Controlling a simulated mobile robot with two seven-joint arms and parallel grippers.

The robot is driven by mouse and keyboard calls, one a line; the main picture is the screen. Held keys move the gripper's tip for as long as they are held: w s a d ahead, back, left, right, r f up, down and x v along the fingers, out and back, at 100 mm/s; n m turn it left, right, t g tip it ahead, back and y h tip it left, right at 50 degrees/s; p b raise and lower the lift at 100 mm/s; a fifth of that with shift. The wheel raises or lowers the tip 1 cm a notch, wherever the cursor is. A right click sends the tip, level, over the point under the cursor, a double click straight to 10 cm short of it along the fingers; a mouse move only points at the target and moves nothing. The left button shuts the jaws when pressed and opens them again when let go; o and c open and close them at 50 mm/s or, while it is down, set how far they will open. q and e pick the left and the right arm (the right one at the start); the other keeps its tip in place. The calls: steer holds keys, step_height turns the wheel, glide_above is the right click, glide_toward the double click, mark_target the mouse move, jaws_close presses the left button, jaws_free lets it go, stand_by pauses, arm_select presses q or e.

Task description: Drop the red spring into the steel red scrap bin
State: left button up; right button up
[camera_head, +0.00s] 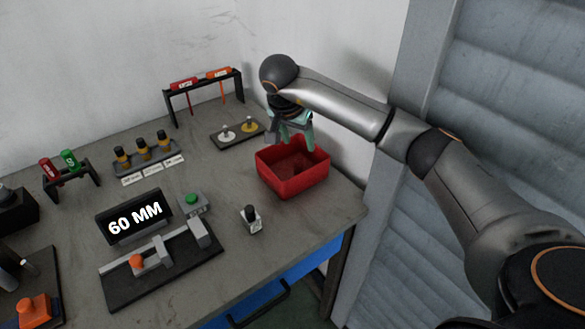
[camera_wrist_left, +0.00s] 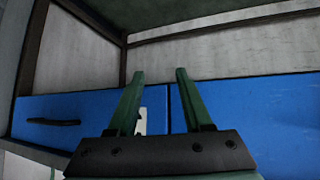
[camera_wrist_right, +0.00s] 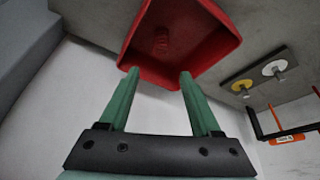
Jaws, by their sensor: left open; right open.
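The red scrap bin (camera_head: 306,184) stands on the right part of the grey table. My right gripper (camera_head: 295,143) is open and empty over the bin's back edge, fingers pointing down. In the right wrist view the bin (camera_wrist_right: 213,42) lies just beyond the open fingertips (camera_wrist_right: 159,73). A small coiled red shape, seemingly the red spring (camera_wrist_right: 161,42), lies inside on the bin's floor, apart from the fingers. In the head view the spring is hard to tell from the red bin. My left gripper (camera_wrist_left: 160,72) is open and empty, facing the table's blue drawers (camera_wrist_left: 245,115).
A dark plate with two small discs (camera_head: 237,132) is left of the bin. A rack with red and orange tools (camera_head: 203,87) stands behind. A 60 MM display (camera_head: 135,217), a gauge fixture (camera_head: 162,262) and a small block (camera_head: 250,220) stand nearer the front.

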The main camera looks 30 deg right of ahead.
steer(key=v, duration=0.9)
steer(key=shift+s, duration=0.1)
